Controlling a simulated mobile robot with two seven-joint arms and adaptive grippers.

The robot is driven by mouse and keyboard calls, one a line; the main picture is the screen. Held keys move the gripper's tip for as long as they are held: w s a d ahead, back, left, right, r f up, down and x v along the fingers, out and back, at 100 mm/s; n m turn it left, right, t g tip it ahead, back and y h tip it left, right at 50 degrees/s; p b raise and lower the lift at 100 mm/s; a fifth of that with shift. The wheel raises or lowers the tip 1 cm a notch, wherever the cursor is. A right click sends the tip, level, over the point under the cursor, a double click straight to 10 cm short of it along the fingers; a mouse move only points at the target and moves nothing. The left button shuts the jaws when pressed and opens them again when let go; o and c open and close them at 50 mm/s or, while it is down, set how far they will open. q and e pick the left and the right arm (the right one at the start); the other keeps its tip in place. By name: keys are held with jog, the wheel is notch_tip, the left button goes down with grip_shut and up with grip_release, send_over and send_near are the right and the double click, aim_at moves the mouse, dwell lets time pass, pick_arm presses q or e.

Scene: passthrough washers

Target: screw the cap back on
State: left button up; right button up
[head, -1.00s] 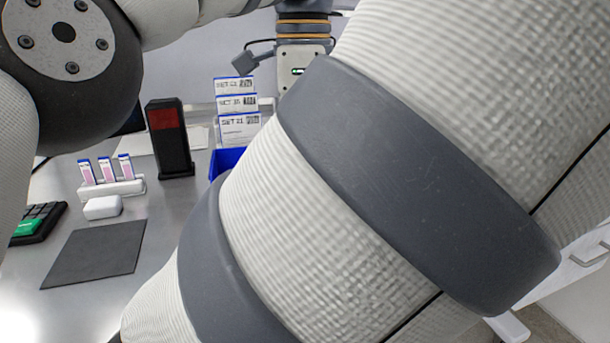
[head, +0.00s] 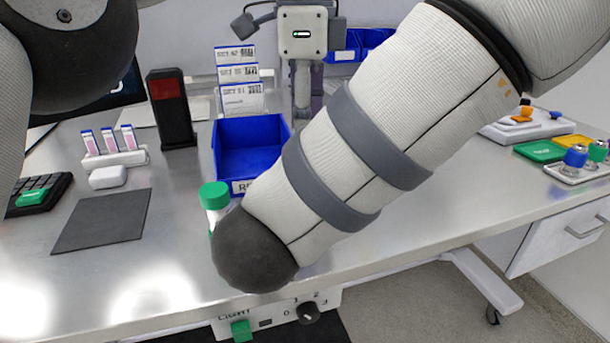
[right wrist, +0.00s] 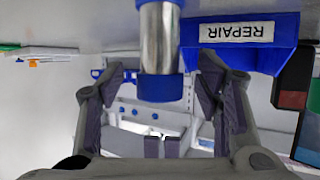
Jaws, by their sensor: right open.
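A metal cylinder (right wrist: 160,45) with blue ends appears in the right wrist view, which is upside down. It stands between the spread fingers of my right gripper (right wrist: 158,82), which is open, with a gap visible on both sides. I cannot tell which blue end, if either, is the cap. My right arm hides this cylinder and the right gripper in the head view. My left gripper (head: 305,88) points down near the back of the table.
A blue bin (head: 240,186) labelled REPAIR stands mid-table. A green-capped vial (head: 214,196) is close to my right elbow. A dark tower (head: 171,110), slide rack (head: 115,159) and grey mat (head: 103,220) are at left. Green (head: 541,151) and yellow pads and blue-topped metal pieces (head: 576,156) are at right.

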jog(key=shift+w+d+f, duration=0.1)
jog(key=shift+w+f, duration=0.1)
jog(key=shift+w, duration=0.25)
jog(key=shift+c, duration=0.3)
grip_shut()
pick_arm(q)
jog(key=shift+c, duration=0.5)
